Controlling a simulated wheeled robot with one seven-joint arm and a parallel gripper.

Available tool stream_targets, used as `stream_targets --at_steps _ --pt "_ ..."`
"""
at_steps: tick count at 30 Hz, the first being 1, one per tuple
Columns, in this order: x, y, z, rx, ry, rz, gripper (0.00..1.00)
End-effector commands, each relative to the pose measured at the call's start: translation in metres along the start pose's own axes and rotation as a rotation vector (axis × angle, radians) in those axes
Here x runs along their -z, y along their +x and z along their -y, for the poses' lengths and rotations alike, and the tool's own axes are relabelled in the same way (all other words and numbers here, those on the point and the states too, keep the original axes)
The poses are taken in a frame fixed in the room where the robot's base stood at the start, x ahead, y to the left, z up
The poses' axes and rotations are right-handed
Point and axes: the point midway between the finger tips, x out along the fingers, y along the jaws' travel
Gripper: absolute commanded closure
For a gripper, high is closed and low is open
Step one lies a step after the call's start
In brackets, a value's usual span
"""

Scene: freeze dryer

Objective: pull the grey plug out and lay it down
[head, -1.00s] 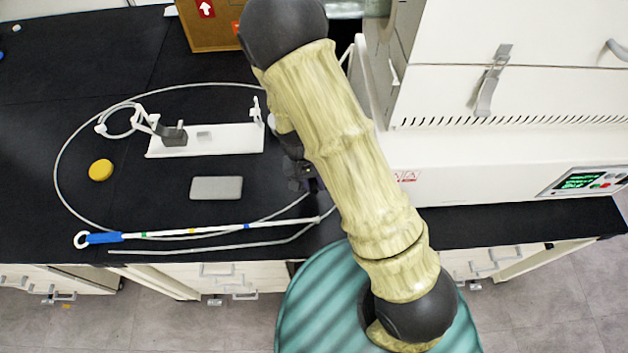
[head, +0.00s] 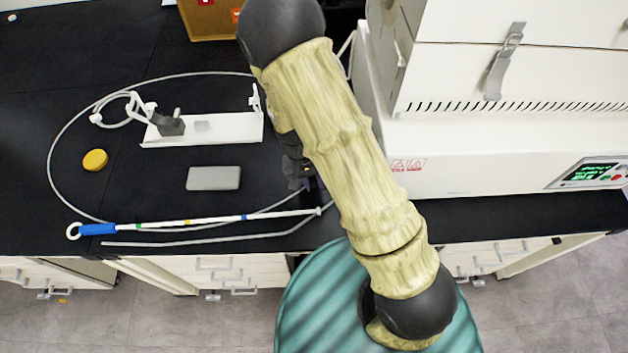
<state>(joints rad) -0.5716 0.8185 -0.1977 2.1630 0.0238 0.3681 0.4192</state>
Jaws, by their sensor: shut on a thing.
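My gripper (head: 308,184) is at the counter's right part, just left of the white machine and mostly hidden behind my arm. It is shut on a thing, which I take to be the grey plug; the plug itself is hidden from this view. The fingertips cannot be made out clearly. The right end of a white rod (head: 285,214) and a thin pale tube lie just below the gripper in the picture.
The white freeze dryer (head: 480,160) stands on the right. A white stand (head: 225,132) with a dark grey block (head: 170,126), a flat grey block (head: 213,178) and a yellow disc (head: 95,160) lie on the black counter (head: 60,100). A cable loops around them. Bare counter lies at far left.

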Motion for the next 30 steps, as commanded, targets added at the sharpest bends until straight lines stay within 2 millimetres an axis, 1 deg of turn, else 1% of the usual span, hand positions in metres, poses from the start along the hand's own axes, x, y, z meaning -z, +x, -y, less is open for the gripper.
stream_targets --at_steps 13,25,26,27,29,30 --pt "0.001 0.014 0.004 -0.036 -0.002 -0.002 1.0" --pt "0.001 0.014 0.003 -0.04 -0.001 -0.003 1.0" --pt "0.001 0.014 0.003 -0.04 0.0 -0.003 0.78" --pt "0.001 0.014 0.003 -0.04 0.0 -0.003 0.7" --pt "0.001 0.014 0.003 -0.04 0.0 -0.003 0.58" --pt "0.001 0.014 0.003 -0.04 -0.001 -0.003 0.54"
